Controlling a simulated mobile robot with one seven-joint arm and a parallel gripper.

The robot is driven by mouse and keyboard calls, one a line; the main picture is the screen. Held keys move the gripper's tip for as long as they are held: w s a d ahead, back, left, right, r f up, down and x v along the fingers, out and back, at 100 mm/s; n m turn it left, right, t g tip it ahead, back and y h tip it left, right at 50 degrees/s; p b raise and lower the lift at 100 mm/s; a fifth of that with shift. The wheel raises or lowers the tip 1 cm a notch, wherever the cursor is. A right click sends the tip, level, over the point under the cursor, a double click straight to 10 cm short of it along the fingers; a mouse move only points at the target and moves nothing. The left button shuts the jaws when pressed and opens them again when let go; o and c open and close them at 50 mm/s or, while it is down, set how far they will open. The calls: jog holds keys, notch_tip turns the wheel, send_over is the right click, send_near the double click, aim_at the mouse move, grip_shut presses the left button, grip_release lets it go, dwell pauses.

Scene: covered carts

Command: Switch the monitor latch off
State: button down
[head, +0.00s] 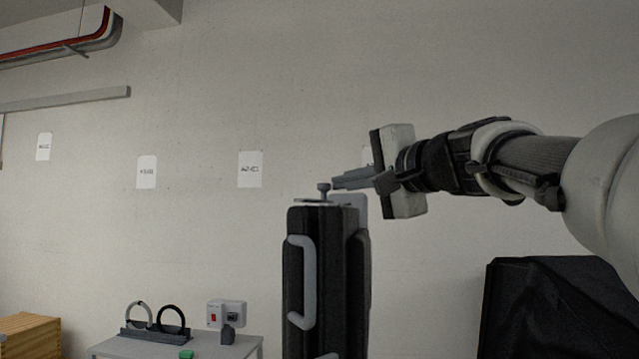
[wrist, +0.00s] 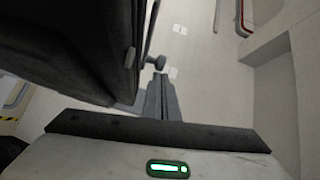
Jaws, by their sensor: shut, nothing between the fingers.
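A tall dark body, apparently the monitor seen edge-on (head: 303,270), stands in the middle of the head view with a grey handle on its side. A small grey knob (head: 323,188), which looks like the latch, stands on a flat plate on top of it. In the wrist view the knob (wrist: 160,62) shows just beyond my fingertips, beside the dark body (wrist: 75,50). My gripper (head: 338,183) is shut and empty, reaching in from the right at the knob's height. Its tips are close to the knob; I cannot tell whether they touch. The latch's on or off position is unclear.
A grey table (head: 215,347) at lower left holds a rack with two rings (head: 155,331), a box with a red switch (head: 226,314) and a green block (head: 186,354). A wooden crate (head: 30,335) is far left. A black-covered cart (head: 550,305) stands lower right.

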jog(key=w+n+g+y, duration=0.1)
jog(key=a+n+g+y, duration=0.1)
jog(key=shift+w+f+y, duration=0.15)
jog(key=shift+w+y, duration=0.15)
jog(key=shift+w, duration=0.1)
jog(key=shift+w+a, duration=0.2)
jog(key=shift+a, duration=0.2)
